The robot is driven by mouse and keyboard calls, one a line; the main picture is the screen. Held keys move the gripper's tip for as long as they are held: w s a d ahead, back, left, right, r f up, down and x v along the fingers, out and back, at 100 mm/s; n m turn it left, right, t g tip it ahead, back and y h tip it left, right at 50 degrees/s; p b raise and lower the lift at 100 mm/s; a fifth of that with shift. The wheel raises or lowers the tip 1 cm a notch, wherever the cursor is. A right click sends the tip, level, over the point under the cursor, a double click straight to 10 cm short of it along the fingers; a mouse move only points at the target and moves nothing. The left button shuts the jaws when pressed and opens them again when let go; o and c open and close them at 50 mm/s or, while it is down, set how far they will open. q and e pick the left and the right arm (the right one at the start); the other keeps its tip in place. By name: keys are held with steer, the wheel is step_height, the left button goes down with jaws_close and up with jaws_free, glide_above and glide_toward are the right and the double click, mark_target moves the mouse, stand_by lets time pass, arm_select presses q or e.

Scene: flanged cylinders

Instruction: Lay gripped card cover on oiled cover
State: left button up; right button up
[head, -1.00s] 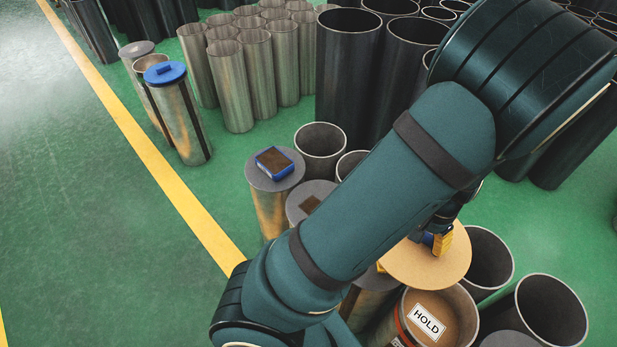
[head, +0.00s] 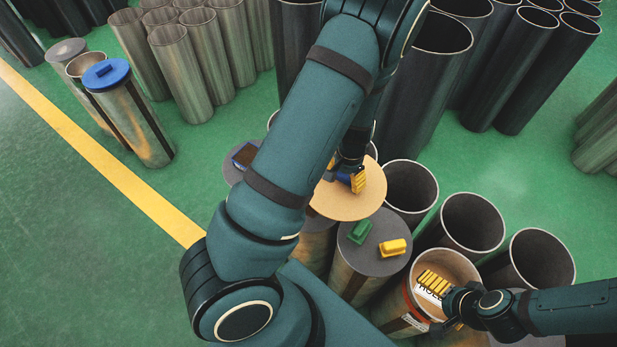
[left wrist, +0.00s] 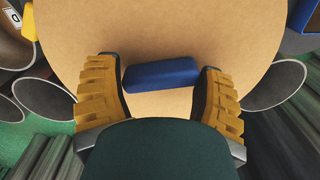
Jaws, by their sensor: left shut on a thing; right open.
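The card cover (head: 350,195) is a tan disc with a blue handle (left wrist: 160,74). My left gripper (head: 352,180) is shut on that handle and holds the disc level. It also shows in the left wrist view (left wrist: 160,90), with a finger on each side of the handle. The disc overlaps a grey-topped cylinder (head: 315,245); whether it touches it I cannot tell. No cover is plainly oiled in view; the top under the disc is hidden. My right gripper (head: 445,303) is open over the cylinder with the HOLD label (head: 426,292).
A grey cover (head: 362,252) beside the disc carries a green block (head: 360,231) and a yellow block (head: 394,247). Another grey cover with a dark blue block (head: 243,156) lies partly behind my left arm. Open cylinders (head: 473,222) stand to the right.

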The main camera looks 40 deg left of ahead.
arm_select(q)
steer(key=s+a+f+m+p, duration=0.1)
steer(key=s+a+f+p, duration=0.1)
steer(key=a+f, duration=0.6)
steer(key=shift+s+a, duration=0.45)
steer(key=shift+s, duration=0.45)
steer(key=shift+f, duration=0.1)
step_height(320, 180, down, 3)
steer(key=b, duration=0.2)
steer(key=shift+b, duration=0.3)
steer(key=shift+f+b, duration=1.1)
steer(key=shift+f, duration=0.3)
steer(key=shift+f+b, duration=0.55)
steer(key=shift+f, duration=0.05)
steer(key=o, duration=1.1)
steer(key=shift+o, duration=0.2)
step_height(320, 180, up, 12)
steer(key=shift+r, duration=0.1)
